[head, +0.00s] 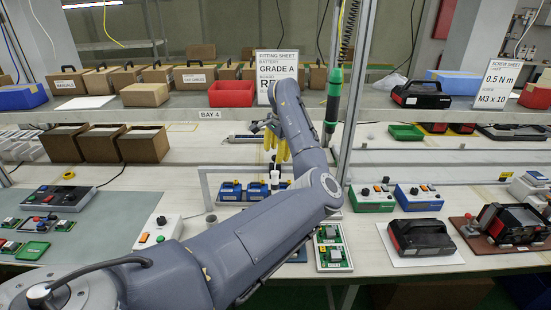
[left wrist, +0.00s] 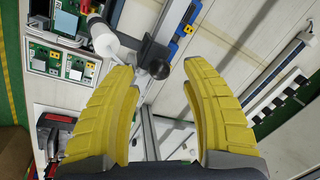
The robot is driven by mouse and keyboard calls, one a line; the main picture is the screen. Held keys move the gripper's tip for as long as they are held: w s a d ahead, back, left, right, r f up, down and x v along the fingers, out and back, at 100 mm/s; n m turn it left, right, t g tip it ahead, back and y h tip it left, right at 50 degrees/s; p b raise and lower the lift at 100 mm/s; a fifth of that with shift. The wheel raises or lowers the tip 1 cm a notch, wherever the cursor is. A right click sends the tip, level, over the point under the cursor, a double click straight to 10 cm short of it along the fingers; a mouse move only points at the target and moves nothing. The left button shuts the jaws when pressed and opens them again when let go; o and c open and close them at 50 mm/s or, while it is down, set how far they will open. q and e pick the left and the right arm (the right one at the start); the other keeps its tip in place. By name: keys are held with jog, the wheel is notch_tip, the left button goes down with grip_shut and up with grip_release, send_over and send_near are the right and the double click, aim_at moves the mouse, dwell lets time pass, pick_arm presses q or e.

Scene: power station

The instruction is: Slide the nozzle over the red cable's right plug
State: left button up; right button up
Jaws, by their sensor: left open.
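My left gripper (head: 276,148) is over the back middle of the bench, its yellow fingers partly behind my own arm in the head view. In the left wrist view its two fingers (left wrist: 165,110) are spread wide with nothing between the tips. Just beyond the tips are a black ball-ended part (left wrist: 160,68) and a white cylinder (left wrist: 103,38) with a pale cone-like end. A small white upright piece (head: 275,180) stands below the fingers in the head view; I cannot tell whether it is the nozzle. I cannot make out the red cable or its right plug.
A metal frame (head: 203,186) stands around blue units (head: 230,190) near the gripper. A green-and-black hanging tool (head: 333,100) is close to the right of my arm. Circuit boards (head: 332,247) lie in front. A black-and-red case (head: 420,238) sits on the right.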

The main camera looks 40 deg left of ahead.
pick_arm(q)
notch_tip(320, 180, up, 9)
jog(key=d, duration=0.1)
jog(key=shift+s+d, duration=0.3)
jog(key=shift+s, duration=0.05)
dwell(0.3)
